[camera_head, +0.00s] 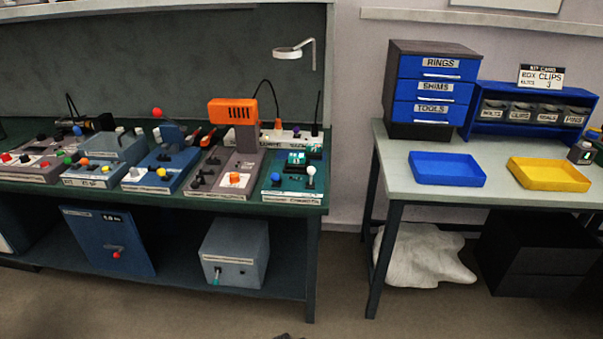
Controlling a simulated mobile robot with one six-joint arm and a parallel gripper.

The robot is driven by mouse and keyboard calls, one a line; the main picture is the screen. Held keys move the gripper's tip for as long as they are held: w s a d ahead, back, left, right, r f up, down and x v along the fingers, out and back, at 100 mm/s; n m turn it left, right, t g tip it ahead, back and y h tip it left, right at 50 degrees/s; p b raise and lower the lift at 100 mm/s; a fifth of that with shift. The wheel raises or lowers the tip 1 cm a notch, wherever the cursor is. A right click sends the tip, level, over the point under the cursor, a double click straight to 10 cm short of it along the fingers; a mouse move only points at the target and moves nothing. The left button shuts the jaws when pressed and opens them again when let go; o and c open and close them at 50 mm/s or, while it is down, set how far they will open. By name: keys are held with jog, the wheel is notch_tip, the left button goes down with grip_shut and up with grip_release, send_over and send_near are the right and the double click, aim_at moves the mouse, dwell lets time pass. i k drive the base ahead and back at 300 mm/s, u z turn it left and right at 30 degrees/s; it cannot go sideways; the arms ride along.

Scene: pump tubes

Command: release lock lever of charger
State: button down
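Several benchtop devices with levers and knobs stand on the green-topped bench at left. I cannot tell which one is the charger, because the labels are too small to read surely. A grey device (228,179) carries an orange slotted head (233,112). A blue device (161,168) has a raised arm with a red ball (157,112) at its end. A teal device (292,178) has a white-knobbed lever (311,177) standing up. A blue-grey device (107,160) stands further left. My gripper is not recognisable in view; a small dark shape shows at the bottom edge.
The green bench (315,209) has a lower shelf with a blue box (108,240) and a grey box (235,252). At right, a pale table (403,177) bears drawers (433,90), a blue tray (446,169) and a yellow tray (549,174). Floor in front is clear.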

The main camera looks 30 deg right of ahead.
aim_at(311, 171)
jog(key=z, duration=1)
jog(key=k, duration=0.1)
jog(key=u, duration=2.35)
jog(key=k, duration=1.2)
jog(key=z, duration=0.75)
jog(key=i, duration=0.55)
jog(key=u, duration=0.2)
